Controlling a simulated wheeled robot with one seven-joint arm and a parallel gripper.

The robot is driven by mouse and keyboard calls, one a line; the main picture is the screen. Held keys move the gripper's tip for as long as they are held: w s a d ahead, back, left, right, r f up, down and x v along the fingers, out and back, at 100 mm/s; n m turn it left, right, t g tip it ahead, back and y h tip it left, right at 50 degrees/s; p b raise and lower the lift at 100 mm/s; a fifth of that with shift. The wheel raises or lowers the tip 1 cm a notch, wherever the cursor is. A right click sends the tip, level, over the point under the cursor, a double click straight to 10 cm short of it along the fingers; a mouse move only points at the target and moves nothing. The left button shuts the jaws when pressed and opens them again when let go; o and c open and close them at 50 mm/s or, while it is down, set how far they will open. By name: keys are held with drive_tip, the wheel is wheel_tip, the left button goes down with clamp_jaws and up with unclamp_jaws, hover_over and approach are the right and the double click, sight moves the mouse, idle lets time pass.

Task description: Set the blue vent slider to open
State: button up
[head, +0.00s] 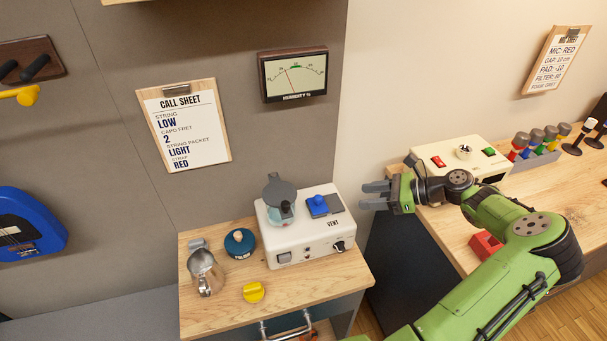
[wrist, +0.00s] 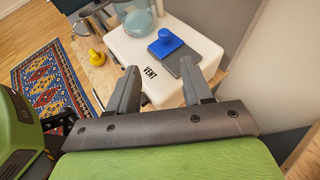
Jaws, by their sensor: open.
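The blue vent slider (head: 319,201) sits on top of a white box marked VENT (head: 289,249), toward its right side. It is a blue plate with a raised knob, with a dark grey slot or plate beside it. In the wrist view the blue slider (wrist: 165,43) lies at the far end of the dark grey strip (wrist: 183,65), ahead of my fingers. My gripper (head: 364,196) is open and empty, in the air to the right of the box. In the wrist view my gripper's two fingers (wrist: 158,88) are apart, with the VENT lettering near the left finger.
A clear vessel with a grey lid (head: 280,197) stands on the box, left of the slider. A metal pitcher (head: 205,272), a teal round lidded item (head: 240,242) and a yellow knob-like piece (head: 253,292) are on the wooden top. A wall adjoins behind; a second bench (head: 450,225) stands right.

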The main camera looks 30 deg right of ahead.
sight(320, 198)
drive_tip(key=shift+m+t, duration=0.3)
drive_tip(key=b+x, duration=0.2)
drive_tip(key=x, duration=1.3)
drive_tip(key=shift+w+d, duration=0.2)
drive_tip(key=shift+r, duration=0.1)
drive_tip(key=shift+s, duration=0.1)
clamp_jaws()
